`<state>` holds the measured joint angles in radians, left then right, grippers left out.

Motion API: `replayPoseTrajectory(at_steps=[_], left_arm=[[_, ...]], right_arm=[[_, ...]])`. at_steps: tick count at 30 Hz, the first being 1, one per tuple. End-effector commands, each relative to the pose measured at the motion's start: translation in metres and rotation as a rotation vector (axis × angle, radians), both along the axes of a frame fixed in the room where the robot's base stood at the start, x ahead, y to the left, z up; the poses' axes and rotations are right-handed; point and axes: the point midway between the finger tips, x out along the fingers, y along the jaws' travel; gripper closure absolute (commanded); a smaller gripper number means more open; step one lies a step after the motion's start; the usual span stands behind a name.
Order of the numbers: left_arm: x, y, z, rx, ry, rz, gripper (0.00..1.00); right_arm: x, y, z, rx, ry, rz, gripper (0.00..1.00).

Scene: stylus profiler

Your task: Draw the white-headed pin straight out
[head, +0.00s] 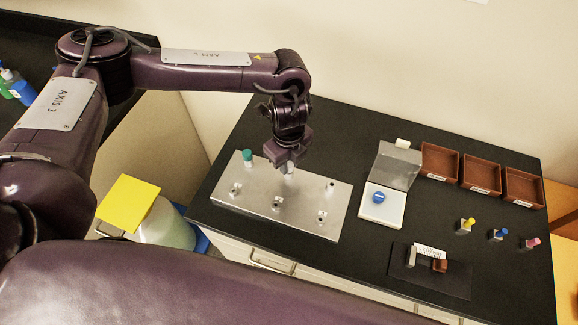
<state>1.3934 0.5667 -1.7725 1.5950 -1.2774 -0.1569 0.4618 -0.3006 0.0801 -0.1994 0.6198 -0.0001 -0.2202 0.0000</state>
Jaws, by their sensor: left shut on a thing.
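A flat metal plate (300,213) lies on the black bench with several short sockets on it. My left gripper (289,162) points down over the plate's back edge, shut on the white-headed pin (289,169). Only a small pale part of the pin shows under the fingers. I cannot tell whether the pin's lower end is still in the plate. A green-headed pin (247,157) stands at the plate's back left corner. My right gripper is not in view.
To the right are a white device (383,208) with a blue knob, a grey raised lid (398,165), brown trays (440,161), small yellow, blue and pink-topped pieces (467,225), and a dark mat (430,279). A yellow-topped bin (128,199) stands left of the bench.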

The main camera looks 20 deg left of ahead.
Motion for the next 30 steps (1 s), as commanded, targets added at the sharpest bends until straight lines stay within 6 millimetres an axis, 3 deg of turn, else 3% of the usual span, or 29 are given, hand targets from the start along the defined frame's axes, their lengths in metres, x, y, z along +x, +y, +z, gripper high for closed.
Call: replayPoseTrajectory(at_steps=[17, 30], left_arm=[[0.0, 0.0, 0.006, -0.001, 0.0, 0.001, 1.0], [0.0, 0.0, 0.031, -0.002, 0.001, 0.001, 1.0]], right_arm=[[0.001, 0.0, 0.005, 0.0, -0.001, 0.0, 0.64], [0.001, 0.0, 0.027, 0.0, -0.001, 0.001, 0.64]])
